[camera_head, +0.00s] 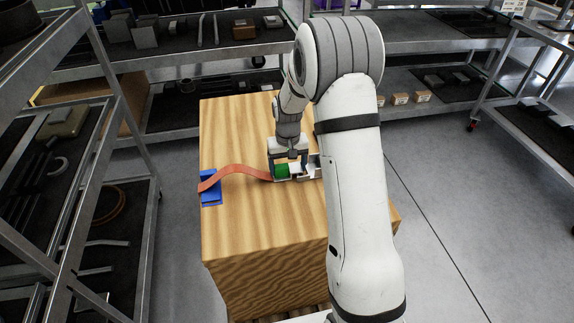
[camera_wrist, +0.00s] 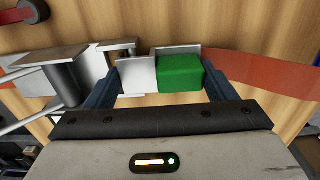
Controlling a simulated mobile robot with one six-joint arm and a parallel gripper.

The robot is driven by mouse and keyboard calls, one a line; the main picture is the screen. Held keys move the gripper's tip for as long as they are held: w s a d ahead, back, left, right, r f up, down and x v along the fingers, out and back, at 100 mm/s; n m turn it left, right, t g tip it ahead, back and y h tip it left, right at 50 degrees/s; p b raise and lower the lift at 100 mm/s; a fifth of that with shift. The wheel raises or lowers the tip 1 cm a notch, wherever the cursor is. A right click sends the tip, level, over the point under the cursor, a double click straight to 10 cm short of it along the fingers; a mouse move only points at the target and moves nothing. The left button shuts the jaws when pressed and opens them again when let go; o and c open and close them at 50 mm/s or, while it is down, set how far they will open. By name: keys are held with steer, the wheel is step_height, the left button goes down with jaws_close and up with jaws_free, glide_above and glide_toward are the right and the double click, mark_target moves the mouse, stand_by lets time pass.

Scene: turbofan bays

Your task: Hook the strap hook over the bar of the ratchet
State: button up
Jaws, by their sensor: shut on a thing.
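The strap hook is a silver metal piece (camera_wrist: 136,75) with a green block (camera_wrist: 180,75) on it, at the end of an orange strap (camera_head: 235,170). My gripper (camera_head: 291,168) is shut on the hook; in the wrist view its dark fingers (camera_wrist: 165,92) stand at either side of the silver and green parts. The strap runs off to the right in the wrist view (camera_wrist: 265,68). The ratchet (camera_wrist: 68,75), silver with a round bar and side plates, lies just left of the hook there. In the head view my arm hides most of the ratchet. I cannot tell whether hook and bar touch.
A wooden crate (camera_head: 245,225) carries everything. The strap's far end lies on a blue block (camera_head: 211,190) at the crate's left edge. A red strap with a dark roll (camera_wrist: 33,10) shows top left in the wrist view. Metal shelves (camera_head: 170,65) stand behind and beside the crate.

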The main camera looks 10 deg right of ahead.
steer(key=o, duration=1.2)
steer(key=shift+c, duration=0.2)
